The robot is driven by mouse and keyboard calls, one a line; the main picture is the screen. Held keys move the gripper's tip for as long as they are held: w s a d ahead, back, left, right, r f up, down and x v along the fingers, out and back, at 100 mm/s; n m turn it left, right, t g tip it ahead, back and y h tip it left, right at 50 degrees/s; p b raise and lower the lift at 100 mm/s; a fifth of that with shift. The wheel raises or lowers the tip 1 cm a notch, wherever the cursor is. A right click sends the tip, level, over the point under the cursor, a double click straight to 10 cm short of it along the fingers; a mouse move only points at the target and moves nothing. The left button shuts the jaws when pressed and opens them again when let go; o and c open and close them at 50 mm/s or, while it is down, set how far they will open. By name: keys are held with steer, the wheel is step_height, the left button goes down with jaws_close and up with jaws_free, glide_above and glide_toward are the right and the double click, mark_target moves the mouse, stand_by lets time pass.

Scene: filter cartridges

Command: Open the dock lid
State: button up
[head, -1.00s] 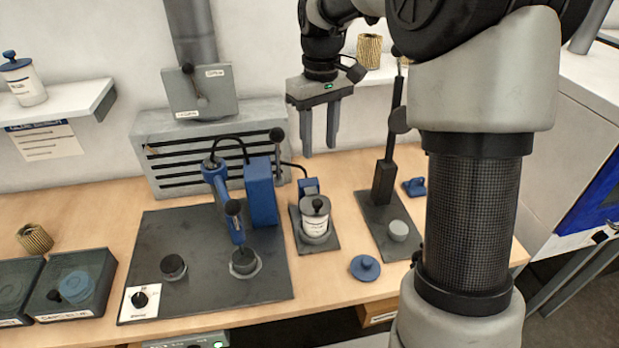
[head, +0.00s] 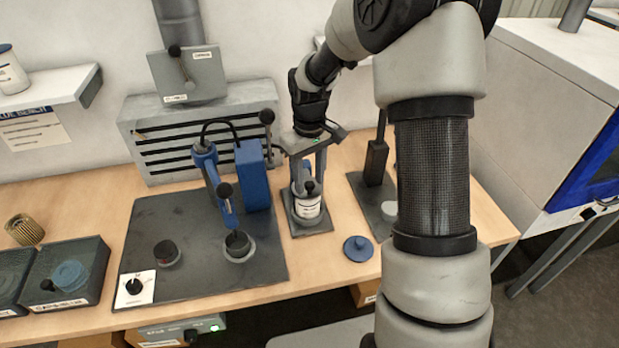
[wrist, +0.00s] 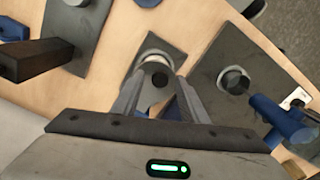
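A white canister (head: 308,208) with a dark lid and knob (head: 309,188) stands upright on a small dark base plate (head: 312,228), with a blue block behind it. In the wrist view the dark top (wrist: 158,84) shows between my fingers, with a white rim beyond. My gripper (head: 306,182) points down over the canister, its fingers apart on either side of the top. It also shows in the wrist view (wrist: 160,92). I cannot tell whether the fingers touch it. No part is clearly labelled as the dock lid.
Left of my gripper, a dark mat (head: 190,285) carries a blue arm (head: 222,195) and two round sockets. A black post (head: 376,160) stands to the right. A blue disc (head: 358,248) lies in front. Dark boxes (head: 85,290) sit at far left.

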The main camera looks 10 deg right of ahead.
steer(key=shift+f, duration=0.1)
jaws_close()
steer(key=shift+a+r, duration=0.1)
steer(key=shift+r, duration=0.1)
